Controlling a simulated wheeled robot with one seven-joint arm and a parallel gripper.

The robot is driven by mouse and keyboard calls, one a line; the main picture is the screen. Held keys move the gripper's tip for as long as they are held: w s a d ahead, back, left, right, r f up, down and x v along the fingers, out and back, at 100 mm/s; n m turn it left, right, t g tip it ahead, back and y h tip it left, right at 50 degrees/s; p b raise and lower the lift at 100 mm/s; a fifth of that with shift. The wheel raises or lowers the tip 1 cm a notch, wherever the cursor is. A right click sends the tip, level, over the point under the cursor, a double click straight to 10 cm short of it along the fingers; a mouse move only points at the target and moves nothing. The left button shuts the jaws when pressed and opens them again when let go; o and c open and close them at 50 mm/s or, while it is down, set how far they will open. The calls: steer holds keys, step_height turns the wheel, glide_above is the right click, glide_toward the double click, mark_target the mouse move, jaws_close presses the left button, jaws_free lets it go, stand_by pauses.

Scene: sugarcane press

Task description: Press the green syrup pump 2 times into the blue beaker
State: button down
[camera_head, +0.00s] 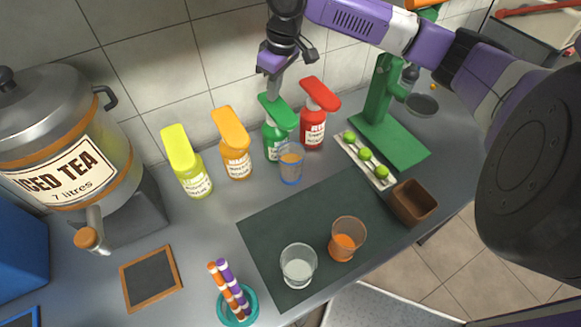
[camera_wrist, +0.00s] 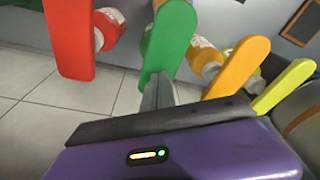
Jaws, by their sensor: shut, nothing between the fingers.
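The green syrup pump (camera_head: 277,127) stands at the back of the counter, between the orange and red pumps. Its flat green head (camera_wrist: 169,40) fills the middle of the wrist view. My gripper (camera_head: 272,92) is shut and empty, with its fingertips at the top of the green pump's head; I cannot tell for sure whether they touch it. The blue beaker (camera_head: 291,170) stands upright just in front of the green pump, below its head, with some orange-brown content showing inside. The beaker is not clear in the wrist view.
An orange pump (camera_head: 234,150) and a yellow-green pump (camera_head: 189,170) stand left of the green one; a red pump (camera_head: 314,122) stands close right. Two glasses, one pale (camera_head: 298,267) and one orange (camera_head: 346,243), stand on the dark mat (camera_head: 262,228). A green stand (camera_head: 388,140) is farther right.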

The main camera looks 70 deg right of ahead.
steer(key=shift+f+b, duration=0.8)
steer(key=shift+f, duration=0.95)
steer(key=shift+r+p, duration=1.9)
steer(key=shift+r, duration=0.25)
steer(key=shift+r, duration=0.1)
step_height(320, 180, up, 6)
steer(key=p, duration=0.5)
